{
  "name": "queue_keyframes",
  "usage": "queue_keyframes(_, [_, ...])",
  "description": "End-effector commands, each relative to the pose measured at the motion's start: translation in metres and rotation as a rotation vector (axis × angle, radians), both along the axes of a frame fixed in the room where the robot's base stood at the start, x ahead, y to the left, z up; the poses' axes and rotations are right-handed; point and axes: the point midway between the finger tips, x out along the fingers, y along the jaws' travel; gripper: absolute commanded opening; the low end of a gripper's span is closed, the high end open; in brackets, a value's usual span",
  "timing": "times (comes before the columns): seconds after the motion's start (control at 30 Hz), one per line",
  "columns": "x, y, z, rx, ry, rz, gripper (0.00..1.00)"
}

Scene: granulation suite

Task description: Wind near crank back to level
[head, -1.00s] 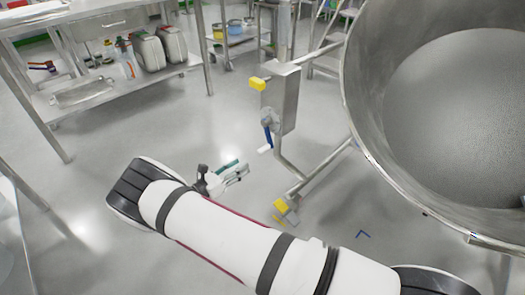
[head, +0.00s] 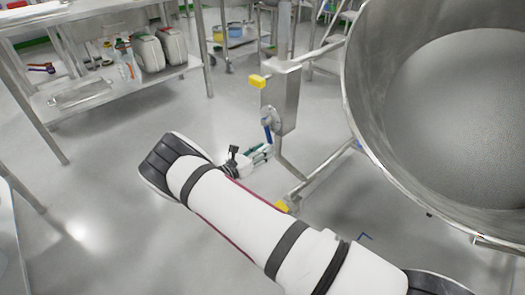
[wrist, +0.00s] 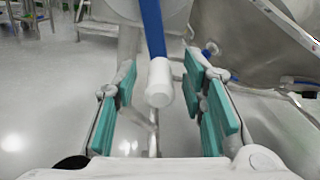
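The near crank (head: 267,130) is on the side of the steel gearbox post, with a round grey hub and a blue arm hanging down. In the wrist view its blue arm (wrist: 152,30) ends in a white handle (wrist: 160,82), which sits between the teal finger pads of my gripper (wrist: 165,110). The fingers are open, with a gap on both sides of the handle. In the head view my gripper (head: 258,156) is just below the crank, and the white handle is hard to make out there.
A steel shelf table (head: 130,90) with containers stands at the left. The floor between is clear.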

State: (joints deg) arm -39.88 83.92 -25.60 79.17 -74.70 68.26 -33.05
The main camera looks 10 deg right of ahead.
Motion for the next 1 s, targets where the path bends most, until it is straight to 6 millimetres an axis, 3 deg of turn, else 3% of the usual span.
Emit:
queue_keyframes(0.07, [0.0, 0.0, 0.0, 0.0, 0.0, 0.0, 0.38])
queue_keyframes(0.23, [0.0, 0.0, 0.0, 0.0, 0.0, 0.0, 0.02])
queue_keyframes(0.27, [0.0, 0.0, 0.0, 0.0, 0.0, 0.0, 0.0])
queue_keyframes(0.67, [-0.003, -0.001, 0.002, -0.016, 0.025, -0.002, 0.0])
queue_keyframes(1.0, [-0.018, -0.01, 0.012, -0.123, 0.205, -0.003, 0.0])
